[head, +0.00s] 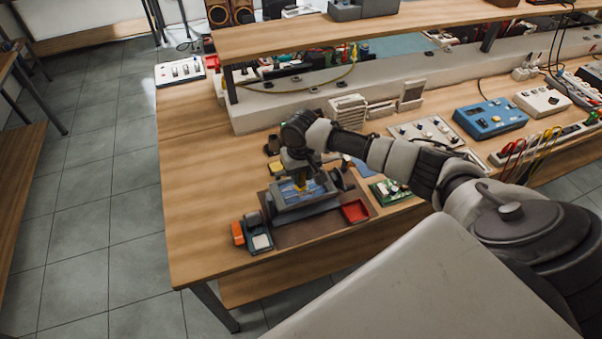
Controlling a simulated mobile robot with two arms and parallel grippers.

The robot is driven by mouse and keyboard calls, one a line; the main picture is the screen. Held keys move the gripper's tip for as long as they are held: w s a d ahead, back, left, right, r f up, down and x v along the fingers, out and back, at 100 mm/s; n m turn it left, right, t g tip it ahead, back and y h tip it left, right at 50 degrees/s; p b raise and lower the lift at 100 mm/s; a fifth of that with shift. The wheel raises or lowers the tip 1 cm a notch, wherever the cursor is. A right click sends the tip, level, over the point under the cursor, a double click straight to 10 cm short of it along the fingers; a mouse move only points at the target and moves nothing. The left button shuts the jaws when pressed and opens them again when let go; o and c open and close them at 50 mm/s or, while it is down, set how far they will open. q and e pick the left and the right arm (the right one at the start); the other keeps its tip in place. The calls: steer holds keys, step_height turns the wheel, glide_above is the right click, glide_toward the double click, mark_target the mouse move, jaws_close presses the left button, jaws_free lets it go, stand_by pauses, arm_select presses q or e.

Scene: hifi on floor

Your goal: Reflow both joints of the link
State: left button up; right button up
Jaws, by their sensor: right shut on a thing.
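My right gripper (299,176) reaches in from the right and points down over a grey work holder (308,212). A blue board (318,190) lies in the holder. The gripper is shut on a small tool, likely a soldering iron, mostly hidden by the hand; yellow shows at its lower end. I cannot tell whether its tip touches the board. The link and its two joints are too small to make out. A dark stand with a pale pad (262,242) and an orange part (238,233) sits at the front left. My left gripper is not in view.
A red tray (355,211) and a green circuit board (389,191) lie right of the holder. A blue instrument box (490,118) and coloured leads (530,150) stand farther right. A raised shelf (290,40) runs along the back. The bench's left end (185,190) is clear.

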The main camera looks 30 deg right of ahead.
step_height(320, 180, up, 3)
steer(key=p, duration=0.3)
steer(key=shift+f, duration=0.1)
steer(key=shift+r, duration=0.85)
